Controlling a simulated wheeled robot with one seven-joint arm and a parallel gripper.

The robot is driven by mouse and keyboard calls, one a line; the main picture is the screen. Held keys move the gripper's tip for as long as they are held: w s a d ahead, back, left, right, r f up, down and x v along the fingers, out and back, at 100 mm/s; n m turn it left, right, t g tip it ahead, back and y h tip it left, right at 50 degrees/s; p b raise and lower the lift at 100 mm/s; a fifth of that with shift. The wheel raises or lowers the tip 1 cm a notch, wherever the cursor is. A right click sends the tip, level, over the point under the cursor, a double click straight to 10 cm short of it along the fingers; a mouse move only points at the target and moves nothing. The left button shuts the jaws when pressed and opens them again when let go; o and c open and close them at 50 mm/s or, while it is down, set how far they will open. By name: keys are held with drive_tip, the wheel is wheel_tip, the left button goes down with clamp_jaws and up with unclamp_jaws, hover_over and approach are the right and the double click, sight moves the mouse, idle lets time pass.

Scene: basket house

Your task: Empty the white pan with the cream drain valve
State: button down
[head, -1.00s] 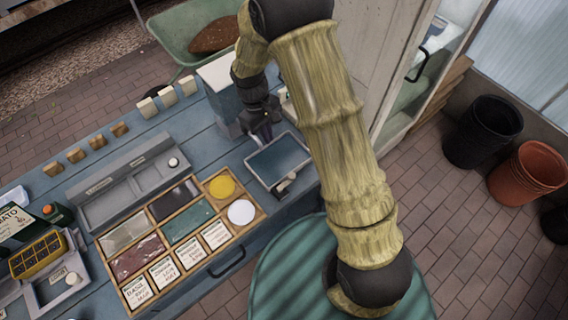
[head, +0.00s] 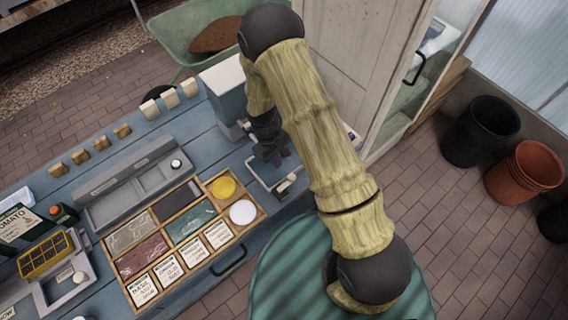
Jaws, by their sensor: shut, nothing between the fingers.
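The white-rimmed pan (head: 262,192) sits on the blue bench near its right end, with a blue-grey inside. A small pale valve (head: 286,184) with a dark part is at its front right edge. My gripper (head: 276,160) is shut and empty, pointing down over the back part of the pan and hiding much of its inside. I cannot tell whether the fingertips touch the pan or its contents, or how much the pan holds.
A white and grey box-like unit (head: 226,92) stands just behind the pan. A wooden seed tray (head: 165,228) is to the left, with a long grey tray (head: 128,188) behind it. A cabinet (head: 365,60) stands to the right.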

sight(286, 183)
drive_tip(key=shift+s+d+f+p, duration=0.1)
drive_tip(key=shift+s+d+p, duration=0.4)
drive_tip(key=shift+s+d, duration=0.65)
